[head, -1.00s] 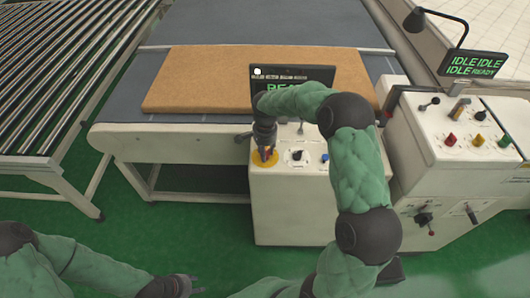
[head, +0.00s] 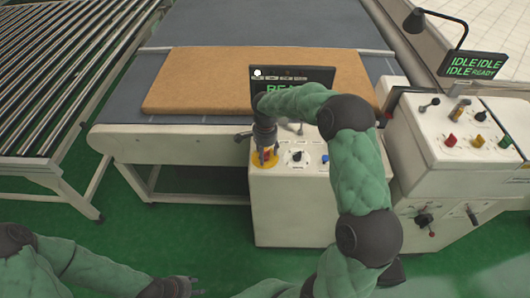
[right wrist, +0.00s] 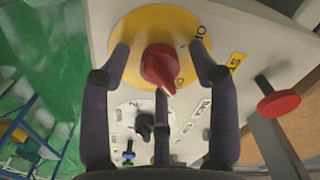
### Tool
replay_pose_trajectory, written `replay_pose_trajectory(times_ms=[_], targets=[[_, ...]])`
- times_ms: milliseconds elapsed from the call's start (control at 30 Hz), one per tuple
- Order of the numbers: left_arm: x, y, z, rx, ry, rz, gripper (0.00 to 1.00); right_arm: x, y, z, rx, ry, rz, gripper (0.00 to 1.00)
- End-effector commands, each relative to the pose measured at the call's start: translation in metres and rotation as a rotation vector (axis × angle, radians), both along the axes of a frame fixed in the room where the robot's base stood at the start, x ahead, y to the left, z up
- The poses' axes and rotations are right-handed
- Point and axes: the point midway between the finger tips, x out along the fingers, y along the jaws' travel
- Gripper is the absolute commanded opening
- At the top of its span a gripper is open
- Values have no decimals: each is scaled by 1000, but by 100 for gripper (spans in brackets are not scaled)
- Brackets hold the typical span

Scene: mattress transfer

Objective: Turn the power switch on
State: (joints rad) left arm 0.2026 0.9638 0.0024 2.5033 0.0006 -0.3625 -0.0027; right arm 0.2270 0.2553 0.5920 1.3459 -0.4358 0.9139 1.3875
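The power switch, a red rotary knob (right wrist: 160,68), sits on a round yellow plate (right wrist: 150,22) on the white control box; the yellow plate also shows in the head view (head: 257,163). My right gripper (right wrist: 161,55) is open, with one dark finger on each side of the red knob. Gaps show between the knob and both fingers, and nothing is held. In the head view my right gripper (head: 266,158) reaches down over the plate and partly hides the knob. My left gripper (head: 196,286) is low at the bottom of the head view, empty, its fingers apart.
A black selector knob (head: 297,156) and a blue button (head: 325,158) are beside the switch. A red button (right wrist: 278,104) sticks out at the panel's right edge. A screen (head: 290,76) stands behind. A brown mattress (head: 205,80) lies on the conveyor. A second console (head: 455,150) stands right.

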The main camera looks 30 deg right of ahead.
Motion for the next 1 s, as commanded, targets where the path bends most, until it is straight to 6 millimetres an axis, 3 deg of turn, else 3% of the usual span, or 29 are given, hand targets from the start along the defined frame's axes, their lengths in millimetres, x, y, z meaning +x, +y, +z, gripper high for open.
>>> replay_pose_trajectory(times_ms=[333,800,1000], targets=[[0,0,0,0,0,0,40,1,0,10,-1,-2,1,61],[0,0,0,0,0,0,40,1,0,95,0,-3,0,61],[0,0,0,0,0,0,40,0,0,115,-1,-1,0,61]])
